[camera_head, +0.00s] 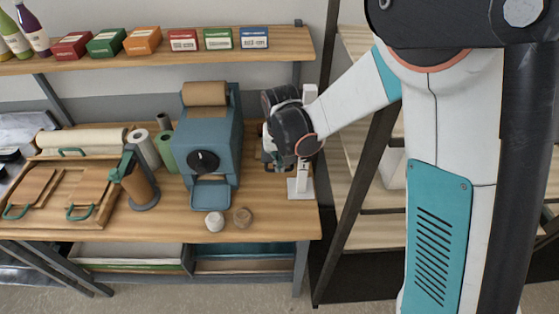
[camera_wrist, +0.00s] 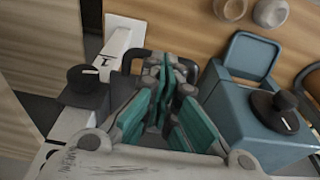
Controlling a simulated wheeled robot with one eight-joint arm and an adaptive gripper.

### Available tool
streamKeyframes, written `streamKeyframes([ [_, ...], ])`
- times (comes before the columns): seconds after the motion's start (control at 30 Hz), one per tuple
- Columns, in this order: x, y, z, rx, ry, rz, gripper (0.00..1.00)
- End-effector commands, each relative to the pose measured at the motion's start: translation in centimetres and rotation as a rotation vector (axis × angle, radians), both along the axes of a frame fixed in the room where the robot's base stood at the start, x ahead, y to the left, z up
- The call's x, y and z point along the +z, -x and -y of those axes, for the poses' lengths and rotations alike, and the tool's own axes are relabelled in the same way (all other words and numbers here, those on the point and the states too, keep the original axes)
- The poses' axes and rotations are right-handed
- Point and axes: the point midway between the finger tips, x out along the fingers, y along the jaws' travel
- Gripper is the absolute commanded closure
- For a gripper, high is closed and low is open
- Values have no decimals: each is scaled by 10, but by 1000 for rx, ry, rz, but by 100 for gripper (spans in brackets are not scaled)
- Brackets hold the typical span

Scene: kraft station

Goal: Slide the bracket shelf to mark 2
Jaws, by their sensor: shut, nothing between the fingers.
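A white upright post stands on a white base plate (camera_head: 300,188) at the right end of the workbench, and its upper part (camera_head: 310,95) shows above my arm. In the wrist view the white post (camera_wrist: 118,42) carries a small dark mark, a black knob (camera_wrist: 88,82) and a dark looped handle (camera_wrist: 128,62). The bracket shelf itself is not clearly told apart; my gripper hides much of this area. My gripper (camera_wrist: 172,72) is shut and empty, its fingertips close beside the looped handle; contact cannot be told. In the head view my gripper (camera_head: 272,158) is partly hidden by its wrist.
A blue dispenser (camera_head: 208,140) with a black knob stands close left of the gripper; it also shows in the wrist view (camera_wrist: 245,110). A dark-framed rack (camera_head: 350,160) stands right of the bench. A shelf (camera_head: 170,47) with boxes hangs above.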

Motion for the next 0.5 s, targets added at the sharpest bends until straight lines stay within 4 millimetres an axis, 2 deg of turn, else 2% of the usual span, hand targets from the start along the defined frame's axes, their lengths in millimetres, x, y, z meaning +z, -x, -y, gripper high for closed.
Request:
streamKeyframes([
  [0.3, -35, 0, 0, 0, 0, 0, 100],
  [0.5, -34, 0, 0, 0, 0, 0, 100],
])
